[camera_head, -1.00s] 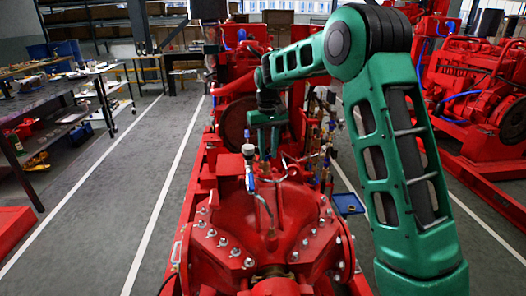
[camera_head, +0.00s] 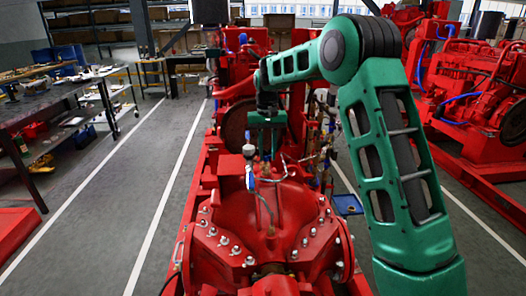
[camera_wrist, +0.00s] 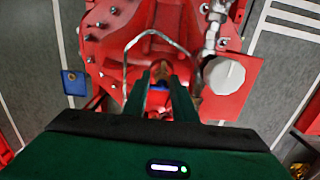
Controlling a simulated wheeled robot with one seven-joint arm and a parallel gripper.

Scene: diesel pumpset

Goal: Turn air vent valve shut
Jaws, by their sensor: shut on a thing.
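My gripper (camera_wrist: 160,98) points down over the red pump casing (camera_head: 262,215). In the wrist view its two green fingers are closed on the small air vent valve, which shows a blue part (camera_wrist: 160,87) between them and a brass-coloured part (camera_wrist: 158,70) at the tips. Most of the valve is hidden by the fingers. In the head view my gripper (camera_head: 267,150) is behind and just right of the white gauge, and the valve is too small to make out.
A white round gauge (camera_wrist: 223,75) on a metal fitting stands close to the right of my fingers in the wrist view. A bent metal pipe (camera_wrist: 150,36) runs close ahead of the fingertips. Copper and steel piping (camera_head: 325,150) stands right of the gripper in the head view.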

